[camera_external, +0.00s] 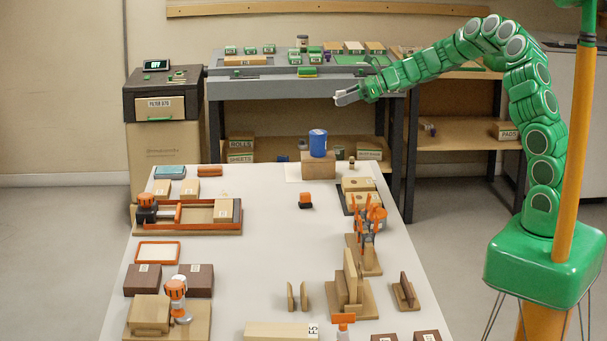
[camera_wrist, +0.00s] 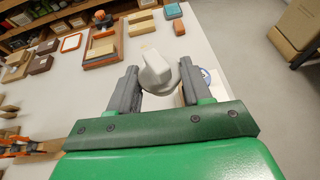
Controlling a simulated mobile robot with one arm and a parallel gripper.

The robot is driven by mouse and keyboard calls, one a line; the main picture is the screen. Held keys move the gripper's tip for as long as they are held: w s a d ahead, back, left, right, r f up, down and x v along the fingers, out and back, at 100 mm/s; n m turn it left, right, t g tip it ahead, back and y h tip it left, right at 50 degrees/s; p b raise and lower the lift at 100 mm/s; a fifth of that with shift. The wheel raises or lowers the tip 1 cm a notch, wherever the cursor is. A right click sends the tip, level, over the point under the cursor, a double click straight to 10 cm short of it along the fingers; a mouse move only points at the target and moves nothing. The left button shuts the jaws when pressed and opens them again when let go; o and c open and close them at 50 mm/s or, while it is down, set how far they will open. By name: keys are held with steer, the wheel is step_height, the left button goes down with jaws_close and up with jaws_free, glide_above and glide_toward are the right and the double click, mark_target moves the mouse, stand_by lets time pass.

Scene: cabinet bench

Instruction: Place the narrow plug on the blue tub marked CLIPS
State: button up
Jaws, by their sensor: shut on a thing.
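My gripper (camera_external: 347,97) is raised above the far end of the white table, up and a little right of the blue tub in the outside view. In the wrist view my gripper (camera_wrist: 157,84) is shut on a pale grey-white piece with a raised ridge, which I take to be the narrow plug (camera_wrist: 154,70). The plug is off the table, between both fingers. The blue tub (camera_external: 318,143) stands upright on a brown block (camera_external: 318,165); its marking is too small to read. A round white-and-blue patch (camera_wrist: 206,76) shows partly behind the right finger; I cannot tell what it is.
An orange-edged wooden tray (camera_external: 190,214) lies at the left of the table. Wooden boxes (camera_external: 361,198) and an orange-tipped rack (camera_external: 368,222) stand at the right. The table's middle (camera_external: 265,240) is mostly clear. A grey bench (camera_external: 285,85) stands behind.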

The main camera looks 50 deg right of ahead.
steer(key=w+f, duration=0.2)
steer(key=w, duration=0.3)
glide_above(322, 132)
steer(key=s, duration=0.1)
step_height(322, 132, down, 5)
steer(key=shift+s+a+r, duration=0.1)
steer(key=shift+w+f, duration=0.55)
steer(key=shift+f, duration=1.6)
steer(key=shift+f, duration=0.1)
steer(key=o, duration=1)
